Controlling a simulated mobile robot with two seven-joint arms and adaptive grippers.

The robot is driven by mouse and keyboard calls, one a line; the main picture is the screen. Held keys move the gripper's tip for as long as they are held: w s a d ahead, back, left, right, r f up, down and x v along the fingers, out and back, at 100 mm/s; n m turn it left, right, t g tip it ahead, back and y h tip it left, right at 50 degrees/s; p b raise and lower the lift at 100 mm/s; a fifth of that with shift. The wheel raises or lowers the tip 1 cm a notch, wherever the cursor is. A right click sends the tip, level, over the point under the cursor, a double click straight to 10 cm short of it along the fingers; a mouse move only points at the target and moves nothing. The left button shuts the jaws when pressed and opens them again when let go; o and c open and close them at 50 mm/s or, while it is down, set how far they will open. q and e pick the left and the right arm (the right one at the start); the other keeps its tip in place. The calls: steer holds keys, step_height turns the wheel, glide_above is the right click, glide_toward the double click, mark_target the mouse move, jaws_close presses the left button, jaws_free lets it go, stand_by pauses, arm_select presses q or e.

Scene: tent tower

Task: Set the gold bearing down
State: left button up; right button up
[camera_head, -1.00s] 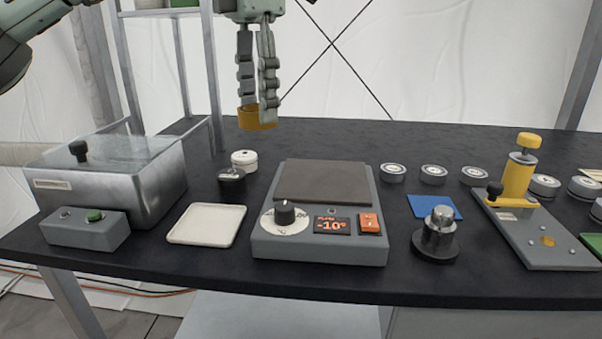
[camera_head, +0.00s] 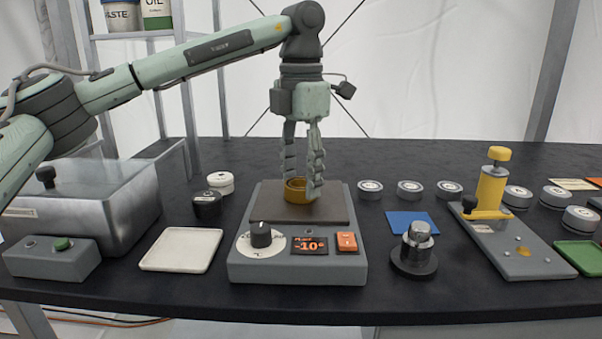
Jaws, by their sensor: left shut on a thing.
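The gold bearing (camera_head: 295,191) is a short ring at the tips of my left gripper (camera_head: 303,188). The gripper points straight down with its fingers closed on the ring. The ring is over the brown top plate (camera_head: 275,204) of a grey device with a dial and a display reading -10°. It appears to be at or just above the plate; I cannot tell if it touches. Part of the ring is hidden behind the right finger. My right gripper is out of view.
A white tray (camera_head: 182,250) lies left of the device, beside a metal box (camera_head: 90,205) with a clear lid. A blue pad (camera_head: 411,222), a dark post with a steel knob (camera_head: 415,252) and a yellow press (camera_head: 490,190) stand to the right. Several round tins line the back.

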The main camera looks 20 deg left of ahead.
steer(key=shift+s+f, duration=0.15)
arm_select(q)
steer(key=shift+f, duration=0.15)
steer(key=o, duration=1.3)
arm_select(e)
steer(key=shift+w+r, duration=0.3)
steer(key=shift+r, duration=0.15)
